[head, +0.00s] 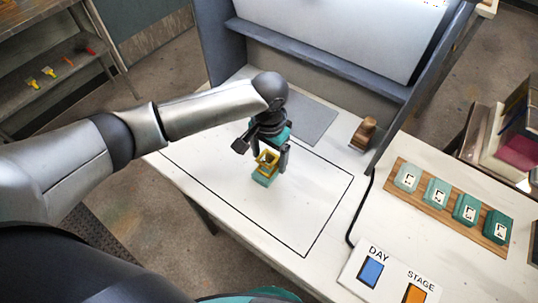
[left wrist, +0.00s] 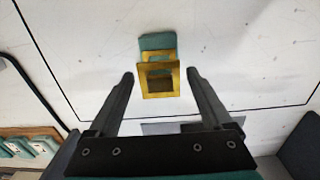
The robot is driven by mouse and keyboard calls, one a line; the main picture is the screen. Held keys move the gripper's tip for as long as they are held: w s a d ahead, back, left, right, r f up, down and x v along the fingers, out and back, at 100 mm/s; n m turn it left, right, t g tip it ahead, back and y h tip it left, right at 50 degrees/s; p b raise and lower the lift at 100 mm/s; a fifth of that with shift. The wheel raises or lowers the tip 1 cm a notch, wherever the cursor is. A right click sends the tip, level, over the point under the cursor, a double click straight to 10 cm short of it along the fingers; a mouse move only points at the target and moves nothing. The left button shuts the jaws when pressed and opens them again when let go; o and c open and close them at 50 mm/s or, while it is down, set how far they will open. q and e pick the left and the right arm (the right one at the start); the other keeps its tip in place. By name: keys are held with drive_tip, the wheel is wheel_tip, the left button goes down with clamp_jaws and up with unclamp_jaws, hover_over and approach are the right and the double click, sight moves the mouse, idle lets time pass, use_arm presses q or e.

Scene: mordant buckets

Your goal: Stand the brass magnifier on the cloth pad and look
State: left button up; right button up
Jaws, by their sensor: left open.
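The brass magnifier (head: 265,158), a small yellow folding frame, stands on a teal cloth pad (head: 263,180) on the white table. In the left wrist view the magnifier (left wrist: 144,83) covers part of the teal pad (left wrist: 157,41), which shows beyond it. My left gripper (head: 268,157) points down over the magnifier. In the left wrist view its two fingers (left wrist: 160,75) are spread, one on each side of the brass frame with visible gaps. Whether the magnifier sits fully on the pad is hard to tell. My right gripper is not in view.
A wooden board (head: 397,170) with several labelled teal pads lies at the right, above the DAY and STAGE panel (head: 396,272). A grey mat (head: 313,117) lies behind my gripper, and a brown wooden object (head: 364,133) stands near the booth wall. The outlined table area (head: 290,220) in front is clear.

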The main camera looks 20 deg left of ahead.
sight(269, 157)
use_arm(q)
wheel_tip(269, 157, up, 12)
drive_tip(key=p, duration=0.1)
drive_tip(key=shift+r+p, duration=0.15)
drive_tip(key=shift+p, duration=0.15)
idle(0.6)
